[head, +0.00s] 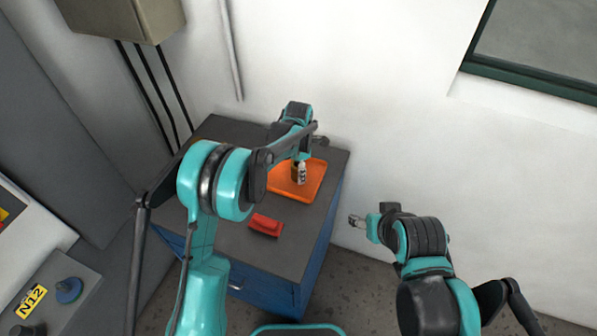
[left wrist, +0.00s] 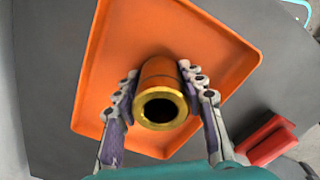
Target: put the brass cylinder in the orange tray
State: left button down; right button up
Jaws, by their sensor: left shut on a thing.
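The brass cylinder (left wrist: 161,95) is a hollow, gold-coloured piece with a flanged open end facing the left wrist camera. My left gripper (left wrist: 167,92) is shut on it, one finger on each side. The orange tray (left wrist: 215,50) lies behind and below the cylinder in that view. In the head view the left gripper (head: 300,172) is over the orange tray (head: 312,183), and the cylinder is mostly hidden by it. I cannot tell whether the cylinder touches the tray floor. My right gripper (head: 357,220) is off to the right of the cabinet, its fingers looking apart and empty.
The tray sits on the dark top of a blue cabinet (head: 265,293). A red object (head: 265,225) lies on the cabinet top in front of the tray. A white wall (head: 390,110) stands behind. The cabinet top around the red object is clear.

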pick_arm(q)
jog(key=shift+f, duration=0.1)
jog(key=c, duration=0.9)
grip_release()
